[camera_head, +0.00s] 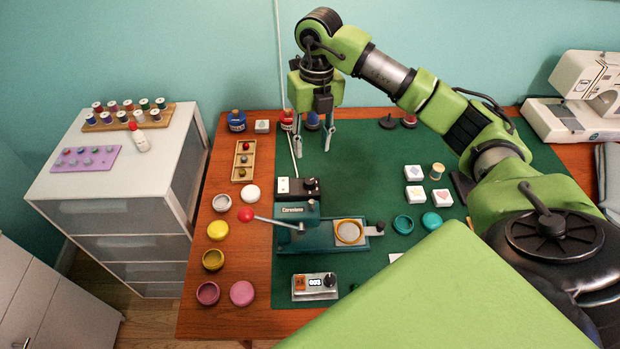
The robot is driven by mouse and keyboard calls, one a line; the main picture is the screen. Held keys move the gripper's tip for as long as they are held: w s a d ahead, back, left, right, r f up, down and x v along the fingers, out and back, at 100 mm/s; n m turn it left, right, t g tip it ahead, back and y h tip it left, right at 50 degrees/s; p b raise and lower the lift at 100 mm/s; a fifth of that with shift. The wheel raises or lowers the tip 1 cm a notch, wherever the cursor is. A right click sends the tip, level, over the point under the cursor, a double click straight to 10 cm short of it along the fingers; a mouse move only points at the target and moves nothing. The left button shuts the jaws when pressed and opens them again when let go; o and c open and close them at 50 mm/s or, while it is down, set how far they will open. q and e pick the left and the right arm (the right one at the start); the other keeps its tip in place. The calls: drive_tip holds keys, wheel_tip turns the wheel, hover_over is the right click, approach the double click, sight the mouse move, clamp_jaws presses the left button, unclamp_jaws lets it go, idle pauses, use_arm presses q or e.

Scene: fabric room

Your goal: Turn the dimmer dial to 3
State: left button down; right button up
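Two small devices with dark knobs stand on the green mat (380,180). A black box (298,188) with a pale left face and a dark dial (311,184) is behind the teal press; the dial's markings are too small to read. A pale box (315,287) near the front has a lit display that appears to read 003 and a dark knob (329,280). I cannot tell for sure which is the dimmer. My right gripper (313,146) points down, open and empty, its fingers apart, above and behind the black box. My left gripper is not in view.
A teal button press (310,235) with a red-knobbed lever (246,214) stands between the two devices. Several small dishes line the left; white tiles and teal dishes (403,224) lie right. A sewing machine (580,95) stands back right. The mat's back middle is clear.

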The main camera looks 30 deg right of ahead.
sight(310, 181)
drive_tip(key=f+p, duration=0.1)
drive_tip(key=f, duration=1.1)
drive_tip(key=shift+a+f, duration=0.1)
drive_tip(key=shift+a, duration=0.1)
clamp_jaws()
